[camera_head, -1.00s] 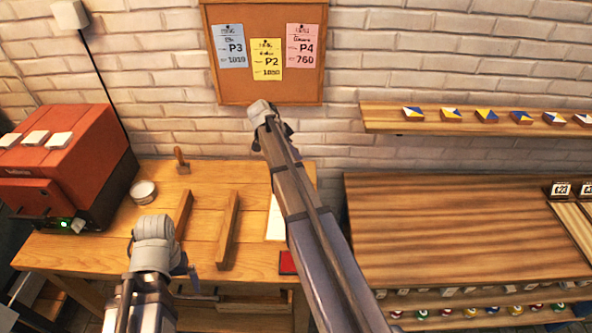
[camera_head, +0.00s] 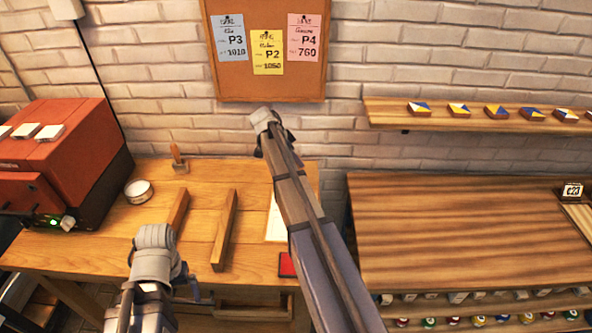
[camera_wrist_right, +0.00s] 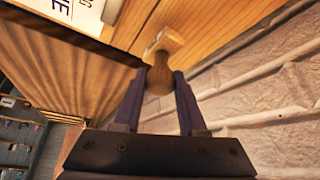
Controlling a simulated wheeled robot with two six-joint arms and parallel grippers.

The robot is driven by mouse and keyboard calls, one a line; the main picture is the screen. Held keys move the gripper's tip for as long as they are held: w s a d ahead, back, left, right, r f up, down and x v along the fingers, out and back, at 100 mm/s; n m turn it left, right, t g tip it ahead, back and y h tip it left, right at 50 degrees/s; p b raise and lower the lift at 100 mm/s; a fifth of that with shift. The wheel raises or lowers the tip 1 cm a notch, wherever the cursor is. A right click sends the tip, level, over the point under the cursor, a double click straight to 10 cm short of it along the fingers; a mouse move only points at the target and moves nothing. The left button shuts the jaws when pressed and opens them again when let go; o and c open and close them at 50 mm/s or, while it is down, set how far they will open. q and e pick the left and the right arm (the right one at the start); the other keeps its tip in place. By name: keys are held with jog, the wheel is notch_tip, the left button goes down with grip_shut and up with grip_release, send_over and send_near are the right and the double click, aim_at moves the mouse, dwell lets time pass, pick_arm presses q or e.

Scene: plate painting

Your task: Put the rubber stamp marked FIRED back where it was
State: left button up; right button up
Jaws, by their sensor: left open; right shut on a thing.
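In the right wrist view my right gripper (camera_wrist_right: 157,82) is shut on the round, dark wooden knob of a stamp (camera_wrist_right: 160,74). The stamp's paler, block-like base (camera_wrist_right: 166,43) points away from the gripper. Its marking cannot be read, and I cannot tell whether the base touches the wood beyond it. My left gripper (camera_head: 188,287) is open and empty at the table's front left.
On the worktable (camera_head: 155,232) are two wooden bars (camera_head: 225,230), a round white tin (camera_head: 139,191), a small wooden-handled tool (camera_head: 178,158), a pale sheet (camera_head: 274,222) and a red pad (camera_head: 286,264). A red kiln-like box (camera_head: 60,150) stands left. A brick wall closes the back.

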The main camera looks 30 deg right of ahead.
jog(key=shift+f+b, duration=1.65)
jog(key=shift+f, duration=0.15)
jog(key=shift+f, duration=0.25)
jog(key=o, duration=1)
jog(key=shift+r, duration=0.1)
jog(key=shift+o, duration=0.2)
jog(key=shift+p+v, duration=0.65)
jog(key=shift+v, duration=0.2)
jog(key=p+v, duration=0.9)
jog(key=v, duration=0.1)
jog(key=shift+r, duration=0.3)
jog(key=shift+a, duration=0.1)
